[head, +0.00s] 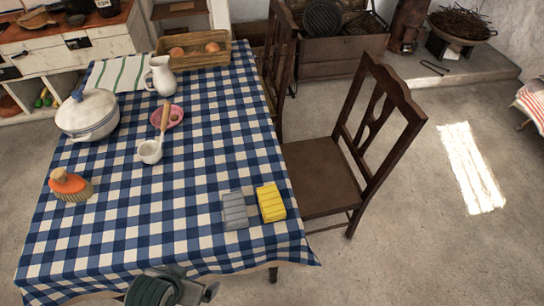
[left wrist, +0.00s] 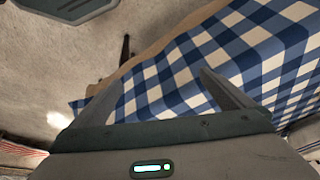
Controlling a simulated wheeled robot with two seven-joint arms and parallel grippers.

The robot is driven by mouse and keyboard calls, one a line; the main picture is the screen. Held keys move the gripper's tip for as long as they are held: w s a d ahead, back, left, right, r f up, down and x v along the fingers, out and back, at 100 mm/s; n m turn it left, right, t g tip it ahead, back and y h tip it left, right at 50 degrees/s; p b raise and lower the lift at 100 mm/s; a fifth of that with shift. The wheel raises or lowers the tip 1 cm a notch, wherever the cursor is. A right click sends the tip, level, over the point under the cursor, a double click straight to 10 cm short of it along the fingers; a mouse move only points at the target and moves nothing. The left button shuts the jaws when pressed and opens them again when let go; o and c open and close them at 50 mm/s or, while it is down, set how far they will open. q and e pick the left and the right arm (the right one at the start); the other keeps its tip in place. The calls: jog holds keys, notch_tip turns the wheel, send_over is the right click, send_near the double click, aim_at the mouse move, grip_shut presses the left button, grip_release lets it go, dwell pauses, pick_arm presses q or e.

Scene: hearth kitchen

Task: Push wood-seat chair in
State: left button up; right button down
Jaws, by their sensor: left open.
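The wood-seat chair (head: 318,182) stands at the right side of the checked-cloth table (head: 180,215). Its brown seat meets the cloth's right edge, and its slatted dark back (head: 385,120) stands well clear of the table to the right. The chair's far-side legs are partly hidden. My left gripper (head: 195,289) is at the table's front edge, at the bottom of the head view, apart from the chair. In the left wrist view its two fingers (left wrist: 168,95) are spread, with cloth and floor beyond them and nothing held. My right gripper is not in view.
A second dark chair (head: 272,62) stands farther back on the same side. A yellow sponge (head: 270,202) and a grey block (head: 234,210) lie near the table's right front corner. Open floor (head: 420,255) lies right of the chair; a wooden chest (head: 335,55) stands behind.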

pick_arm(q)
jog(key=s+f+g, duration=0.1)
jog(key=s+f, duration=0.1)
jog(key=f, duration=1.2)
jog(key=s+f+g, duration=0.1)
jog(key=s+f, duration=0.1)
jog(key=f, duration=1.2)
jog(key=s+a+f+g, duration=0.1)
jog(key=s+a+f, duration=0.1)
jog(key=s+f, duration=1.5)
jog(key=shift+s+a+f+b, duration=0.25)
jog(key=shift+s+b, duration=0.2)
jog(key=shift+s, duration=0.25)
